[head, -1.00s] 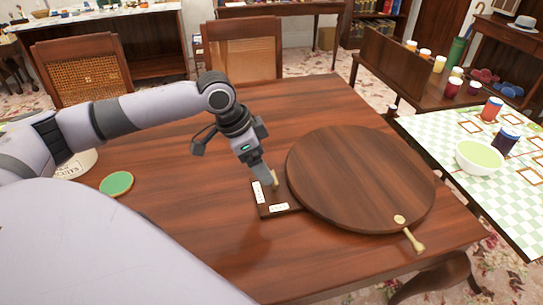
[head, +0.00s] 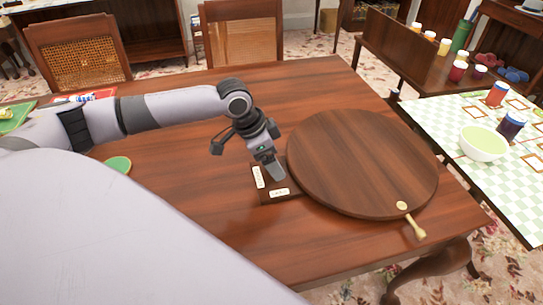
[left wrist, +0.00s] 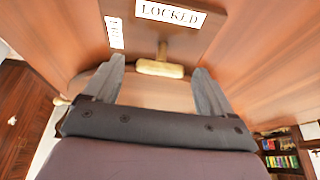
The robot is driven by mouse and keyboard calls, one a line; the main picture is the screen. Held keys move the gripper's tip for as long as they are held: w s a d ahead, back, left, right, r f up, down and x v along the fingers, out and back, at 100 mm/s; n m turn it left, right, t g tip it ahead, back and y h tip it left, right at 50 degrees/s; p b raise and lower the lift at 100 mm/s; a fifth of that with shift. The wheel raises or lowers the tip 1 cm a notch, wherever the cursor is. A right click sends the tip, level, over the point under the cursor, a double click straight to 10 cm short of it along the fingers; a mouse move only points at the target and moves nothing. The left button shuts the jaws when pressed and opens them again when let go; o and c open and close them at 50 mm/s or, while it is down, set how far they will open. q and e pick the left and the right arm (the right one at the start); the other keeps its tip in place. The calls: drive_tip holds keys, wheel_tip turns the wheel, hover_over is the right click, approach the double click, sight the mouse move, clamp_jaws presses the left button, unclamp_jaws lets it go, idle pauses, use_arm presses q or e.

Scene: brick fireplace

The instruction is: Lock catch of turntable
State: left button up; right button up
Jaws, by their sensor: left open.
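The round wooden turntable (head: 360,160) lies on the wooden table. A brass handle (head: 415,229) is at its front right edge. A dark plate (head: 293,187) with two white labels sits at its left edge. In the left wrist view one label reads LOCKED (left wrist: 170,13); the other label (left wrist: 114,32) stands sideways and is hard to read. The brass catch (left wrist: 160,67) is a bar on a stem, between and slightly beyond my open left fingers (left wrist: 160,75), with space on both sides. In the head view my left gripper (head: 275,170) hides the catch. My right gripper is out of view.
A green disc (head: 118,165) lies on the table at left. Two cane-backed chairs (head: 243,32) stand behind it. A side table with a checked cloth (head: 480,115) holds a bowl (head: 484,142) and jars at right. The table front is clear.

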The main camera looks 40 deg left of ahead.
use_arm(q)
drive_tip(key=c, duration=1.1)
drive_tip(key=shift+o, duration=0.2)
